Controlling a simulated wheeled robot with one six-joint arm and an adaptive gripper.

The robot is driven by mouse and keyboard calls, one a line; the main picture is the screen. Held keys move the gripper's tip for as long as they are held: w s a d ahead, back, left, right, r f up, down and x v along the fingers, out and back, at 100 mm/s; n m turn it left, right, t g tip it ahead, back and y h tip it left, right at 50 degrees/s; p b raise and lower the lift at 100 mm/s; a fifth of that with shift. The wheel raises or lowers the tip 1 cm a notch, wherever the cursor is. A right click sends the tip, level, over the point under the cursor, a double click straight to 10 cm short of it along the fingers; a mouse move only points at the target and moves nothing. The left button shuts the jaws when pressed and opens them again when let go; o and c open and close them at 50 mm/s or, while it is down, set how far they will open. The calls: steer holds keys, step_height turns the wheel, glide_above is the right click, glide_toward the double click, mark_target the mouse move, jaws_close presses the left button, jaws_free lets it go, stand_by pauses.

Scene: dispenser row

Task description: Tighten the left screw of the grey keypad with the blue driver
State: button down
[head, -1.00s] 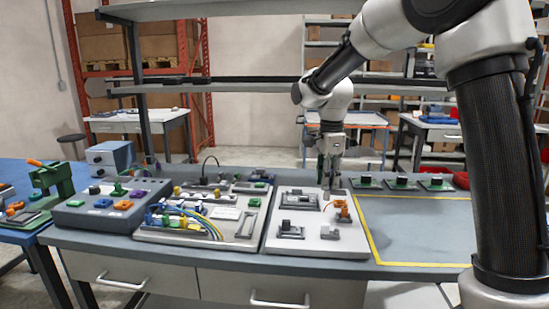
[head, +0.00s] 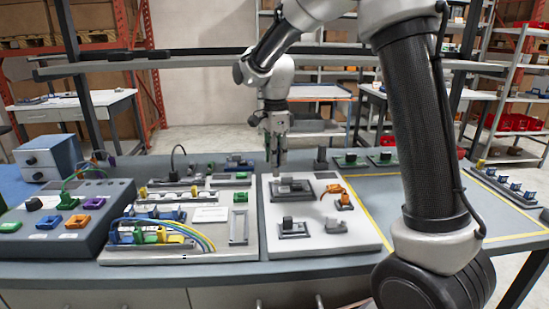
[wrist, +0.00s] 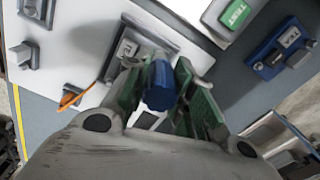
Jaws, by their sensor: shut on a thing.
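My gripper (wrist: 160,88) is shut on the blue driver (wrist: 160,90), whose blue handle sits between the green finger pads in the wrist view. In the head view my gripper (head: 276,140) points down over the back left part of a white board (head: 350,238). The driver's tip is hidden in the wrist view. A grey device on a dark plate (head: 291,187) lies on the board just below and in front of the gripper; it also shows beyond the driver in the wrist view (wrist: 132,46). It may be the grey keypad. Its screws are too small to tell.
An orange part (head: 335,189) and smaller grey blocks (head: 292,228) share the board. A panel with coloured wires (head: 200,238) stands to the left. To the right is a clear, yellow-taped area (head: 385,205). Green-based devices (head: 350,160) stand behind it.

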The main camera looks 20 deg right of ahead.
stand_by(0.4)
steer(key=n, duration=0.6)
steer(key=shift+n, duration=0.4)
steer(key=n, duration=0.6)
steer(key=shift+n, duration=0.4)
steer(key=n, duration=1)
steer(key=shift+n, duration=0.3)
steer(key=shift+f, duration=0.45)
steer(key=shift+f, duration=0.45)
